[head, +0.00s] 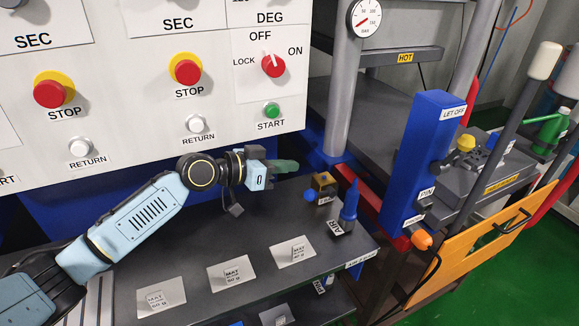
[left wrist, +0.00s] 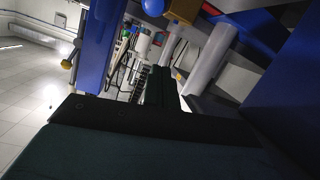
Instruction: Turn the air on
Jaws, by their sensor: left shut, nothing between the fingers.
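The AIR label (head: 337,227) sits on the front of a small dark base on the grey shelf. A blue pointed handle (head: 349,203) stands upright on that base. Behind it is a brass valve block (head: 323,182) with a blue ball knob (head: 310,195); the block (left wrist: 183,10) and knob (left wrist: 152,7) also show at the top of the left wrist view. My left gripper (head: 286,166) is shut and empty, left of the brass block and apart from it, above the shelf. Its dark fingers (left wrist: 167,88) fill the middle of the left wrist view. My right gripper is not in view.
A white panel (head: 140,130) with STOP, RETURN and START buttons and a red selector (head: 273,65) stands behind my left arm. A blue LET OFF post (head: 416,155) rises at the right. MAT cards (head: 231,271) lie on the shelf in front.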

